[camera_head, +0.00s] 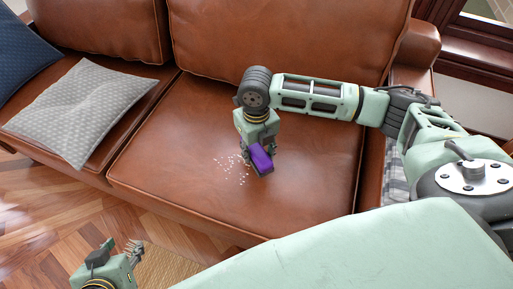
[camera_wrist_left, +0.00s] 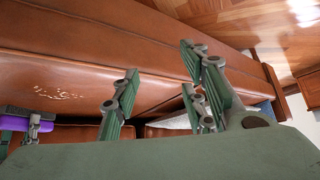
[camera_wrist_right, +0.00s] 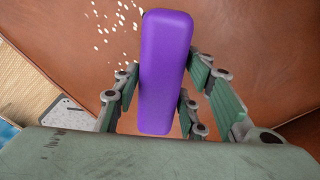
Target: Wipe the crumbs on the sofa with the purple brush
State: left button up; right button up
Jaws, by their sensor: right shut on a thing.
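The brown leather sofa (camera_head: 185,180) fills the middle of the head view. White crumbs (camera_head: 226,163) lie scattered on its right seat cushion; they also show in the left wrist view (camera_wrist_left: 58,92) and the right wrist view (camera_wrist_right: 112,22). My right gripper (camera_head: 258,158) points down over that cushion and is shut on the purple brush (camera_head: 261,157), just right of the crumbs. In the right wrist view the brush (camera_wrist_right: 164,70) sits between the fingers; its underside is hidden, so I cannot tell whether it touches the leather. My left gripper (camera_head: 117,250) is open and empty, low in front of the sofa.
A grey dotted cushion (camera_head: 80,110) lies on the left seat, with a dark blue pillow (camera_head: 22,50) beside it. The sofa armrest (camera_head: 420,45) is behind my right arm. Wooden floor (camera_head: 50,215) and a woven mat (camera_head: 175,262) lie in front.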

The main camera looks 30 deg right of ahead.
jog(key=shift+f+b, duration=0.65)
jog(key=shift+b, duration=0.15)
jog(key=shift+f+b, duration=0.5)
jog(key=shift+b, duration=0.3)
pick_arm(q)
jog(key=w+d+r+t+h, duration=0.1)
jog(key=w+d+r+t, duration=0.1)
jog(key=w+r+t, duration=0.2)
jog(key=w+d+r+t+h, duration=0.1)
jog(key=w+r+t, duration=0.4)
jog(key=r, duration=0.5)
jog(key=shift+w+d+h, duration=0.4)
jog(key=shift+w+d, duration=0.1)
jog(key=shift+d, duration=0.3)
pick_arm(e)
jog(key=shift+f, duration=0.1)
pick_arm(q)
jog(key=shift+f+m, duration=0.1)
jog(key=shift+m, duration=0.2)
pick_arm(e)
jog(key=shift+f, duration=0.15)
pick_arm(q)
jog(key=shift+r, duration=0.7)
pick_arm(e)
jog(key=shift+f, duration=0.2)
